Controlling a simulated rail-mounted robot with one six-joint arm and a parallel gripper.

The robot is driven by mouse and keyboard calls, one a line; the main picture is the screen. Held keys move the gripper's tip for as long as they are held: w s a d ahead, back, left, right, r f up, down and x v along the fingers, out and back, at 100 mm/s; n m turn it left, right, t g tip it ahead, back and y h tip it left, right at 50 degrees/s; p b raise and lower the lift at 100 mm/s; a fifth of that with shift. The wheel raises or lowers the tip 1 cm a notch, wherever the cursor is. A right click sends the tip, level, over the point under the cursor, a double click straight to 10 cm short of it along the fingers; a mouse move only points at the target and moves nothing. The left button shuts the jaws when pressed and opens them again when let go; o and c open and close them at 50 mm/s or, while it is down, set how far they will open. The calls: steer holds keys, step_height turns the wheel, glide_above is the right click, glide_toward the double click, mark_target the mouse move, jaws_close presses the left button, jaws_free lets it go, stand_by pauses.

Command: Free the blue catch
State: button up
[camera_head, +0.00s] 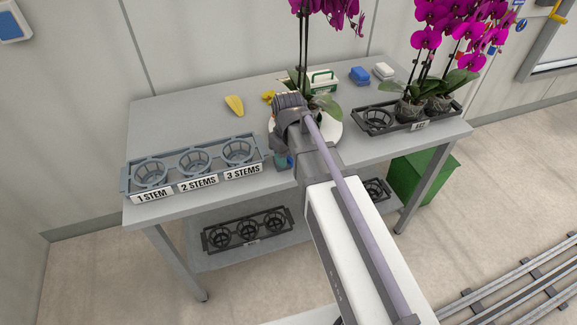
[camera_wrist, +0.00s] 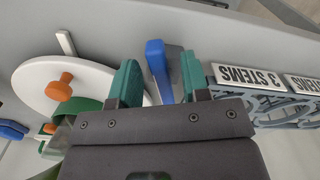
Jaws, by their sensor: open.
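The blue catch (camera_wrist: 155,58) is an upright blue lever with a grey plate beside it, seen in the wrist view. My gripper (camera_wrist: 158,75) is open, with its teal pads on either side of the catch. I cannot tell whether either pad touches it. A white round disc (camera_wrist: 35,78) with an orange knob (camera_wrist: 60,86) lies to the left of my gripper. In the head view the disc (camera_head: 332,136) sits on the bench under a potted orchid. My arm hides most of the gripper and catch there; a bit of teal shows at the bench's front edge.
A grey rack (camera_head: 128,180) labelled by stems stands at the bench's front left, close to my gripper. A dark tray (camera_head: 378,130) with orchids stands at right. A yellow thing (camera_head: 234,105), a blue block (camera_head: 360,75) and a white block (camera_head: 383,71) lie farther back.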

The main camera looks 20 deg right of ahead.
steer(key=shift+c, duration=0.3)
jaws_close()
steer(key=shift+d+n, duration=0.15)
steer(key=shift+n, duration=0.55)
steer(key=shift+o, duration=0.3)
jaws_free()
